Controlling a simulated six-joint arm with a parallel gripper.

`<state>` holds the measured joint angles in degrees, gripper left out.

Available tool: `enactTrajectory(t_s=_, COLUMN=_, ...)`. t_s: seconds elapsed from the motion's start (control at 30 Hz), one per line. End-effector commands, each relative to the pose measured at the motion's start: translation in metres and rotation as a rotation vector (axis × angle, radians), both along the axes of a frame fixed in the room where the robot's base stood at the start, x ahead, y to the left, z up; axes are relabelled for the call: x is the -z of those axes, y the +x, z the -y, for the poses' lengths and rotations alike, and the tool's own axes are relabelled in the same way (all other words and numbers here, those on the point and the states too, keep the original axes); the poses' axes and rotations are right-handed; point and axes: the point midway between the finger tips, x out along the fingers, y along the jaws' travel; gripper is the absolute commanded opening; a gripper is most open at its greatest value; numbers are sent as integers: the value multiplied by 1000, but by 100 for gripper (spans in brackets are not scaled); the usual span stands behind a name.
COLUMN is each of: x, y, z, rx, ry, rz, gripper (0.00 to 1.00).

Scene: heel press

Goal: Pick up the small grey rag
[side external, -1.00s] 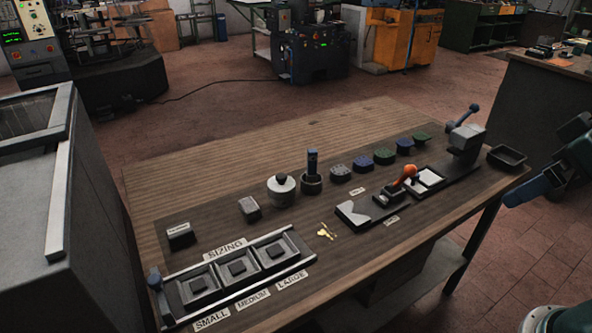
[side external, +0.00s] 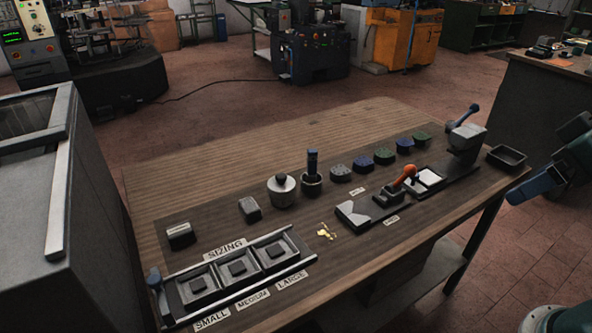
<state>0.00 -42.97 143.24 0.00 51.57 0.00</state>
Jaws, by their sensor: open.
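A small grey folded piece (side external: 249,209), which looks like the rag, lies on the dark mat on the wooden bench, left of the round lidded pot. It is too small to be sure that it is cloth. My gripper (side external: 522,193) is at the right edge, beyond the bench's right end, with blue jaws partly out of frame. It is open, and nothing shows in it. It is far from the grey piece.
The lidded pot (side external: 282,190) and a cup with a blue-handled tool (side external: 312,178) stand right of the grey piece. A labelled dark block (side external: 180,236) is left. The sizing tray (side external: 205,284) is in front. Small yellow pieces (side external: 326,232) lie nearby.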

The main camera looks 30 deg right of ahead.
Motion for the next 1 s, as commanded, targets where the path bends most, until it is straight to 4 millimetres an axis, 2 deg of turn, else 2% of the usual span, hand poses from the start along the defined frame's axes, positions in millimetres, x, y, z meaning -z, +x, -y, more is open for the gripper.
enactTrajectory(t_s=0.03, x=0, y=0, z=0, rx=0, ry=0, rz=0, gripper=72)
enactTrajectory(t_s=0.07, x=0, y=0, z=0, rx=0, ry=0, rz=0, gripper=67)
enactTrajectory(t_s=0.37, x=0, y=1, z=0, rx=0, ry=0, rz=0, gripper=67)
enactTrajectory(t_s=0.57, x=-6, y=11, z=-1, rx=-1, ry=2, rz=-5, gripper=67)
enactTrajectory(t_s=0.77, x=-19, y=42, z=-6, rx=-2, ry=7, rz=-14, gripper=67)
enactTrajectory(t_s=1.0, x=-32, y=98, z=-18, rx=1, ry=15, rz=-30, gripper=67)
